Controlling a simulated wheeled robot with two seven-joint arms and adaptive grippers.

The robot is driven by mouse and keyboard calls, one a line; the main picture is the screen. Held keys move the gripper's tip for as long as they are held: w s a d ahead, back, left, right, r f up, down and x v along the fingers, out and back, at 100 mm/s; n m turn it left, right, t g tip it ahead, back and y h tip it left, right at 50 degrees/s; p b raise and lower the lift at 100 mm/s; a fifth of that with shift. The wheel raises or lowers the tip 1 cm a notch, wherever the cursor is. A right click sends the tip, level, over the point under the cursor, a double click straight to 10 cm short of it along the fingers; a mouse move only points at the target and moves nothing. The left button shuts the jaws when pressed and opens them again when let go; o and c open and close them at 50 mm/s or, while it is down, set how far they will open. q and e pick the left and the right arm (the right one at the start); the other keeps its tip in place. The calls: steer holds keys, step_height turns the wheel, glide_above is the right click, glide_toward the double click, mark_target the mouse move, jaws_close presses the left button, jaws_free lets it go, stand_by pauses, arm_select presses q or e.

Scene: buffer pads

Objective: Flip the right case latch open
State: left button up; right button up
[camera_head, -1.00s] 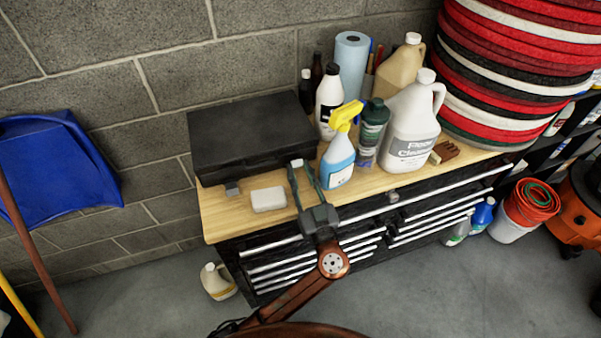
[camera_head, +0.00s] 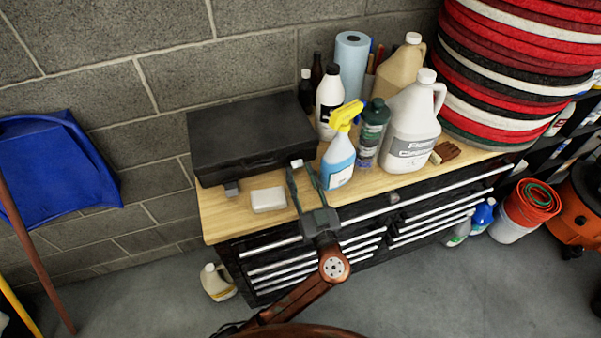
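The black case (camera_head: 250,132) lies closed on the wooden top of the tool chest, at the back left. One latch (camera_head: 232,188) shows as a small grey tab at the left of its front edge. The right latch is hard to make out; a small light grey piece (camera_head: 297,163) shows at the case's front right, by the left fingertip. My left gripper (camera_head: 304,170) reaches in from below, its two fingers apart, with the tips at the case's front right. I cannot tell whether it touches the case. My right gripper is not in view.
A white block (camera_head: 268,199) lies just left of my gripper. A blue spray bottle with a yellow head (camera_head: 338,160) stands close on the right. A green bottle (camera_head: 371,133) and a white jug (camera_head: 411,125) stand beyond it. The worktop's front left corner (camera_head: 215,228) is bare.

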arm_select(q)
steer(key=v, duration=1.1)
steer(key=shift+s, duration=0.15)
